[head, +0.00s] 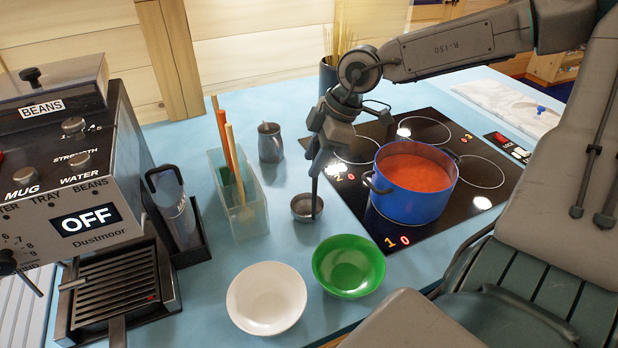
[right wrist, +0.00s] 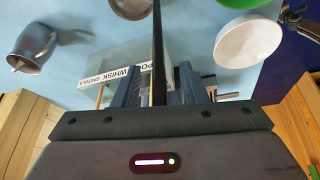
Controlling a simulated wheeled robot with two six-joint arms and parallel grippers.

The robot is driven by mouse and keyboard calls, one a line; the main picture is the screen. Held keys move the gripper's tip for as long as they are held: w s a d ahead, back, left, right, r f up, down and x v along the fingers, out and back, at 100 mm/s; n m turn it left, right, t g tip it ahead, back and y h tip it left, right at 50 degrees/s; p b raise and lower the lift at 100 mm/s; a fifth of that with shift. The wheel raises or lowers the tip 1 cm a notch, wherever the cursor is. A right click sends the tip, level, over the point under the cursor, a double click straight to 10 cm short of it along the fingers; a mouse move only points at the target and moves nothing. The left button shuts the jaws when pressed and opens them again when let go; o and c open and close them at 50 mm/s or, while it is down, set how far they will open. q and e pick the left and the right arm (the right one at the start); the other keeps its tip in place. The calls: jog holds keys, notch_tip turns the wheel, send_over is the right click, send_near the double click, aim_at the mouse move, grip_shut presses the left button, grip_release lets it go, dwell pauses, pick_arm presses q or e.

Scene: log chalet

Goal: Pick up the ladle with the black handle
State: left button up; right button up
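The ladle stands upright, its small metal bowl (head: 303,208) low over or on the blue counter; I cannot tell if it touches. Its black handle (head: 314,188) rises into my right gripper (head: 322,148). In the right wrist view the black handle (right wrist: 158,45) runs between the two fingers of my right gripper (right wrist: 160,75), with a gap showing on both sides. The right gripper looks open around the handle. The handle's upper end is hidden. My left gripper is not in view.
A blue pot (head: 405,203) of red soup stands on the black hob (head: 480,170) to the right. Green (head: 348,268) and white (head: 266,299) bowls sit in front. A clear utensil box (head: 247,215), a metal jug (head: 270,143) and a coffee machine (head: 75,180) are left.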

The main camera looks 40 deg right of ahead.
grip_shut()
jog(key=shift+r, duration=0.15)
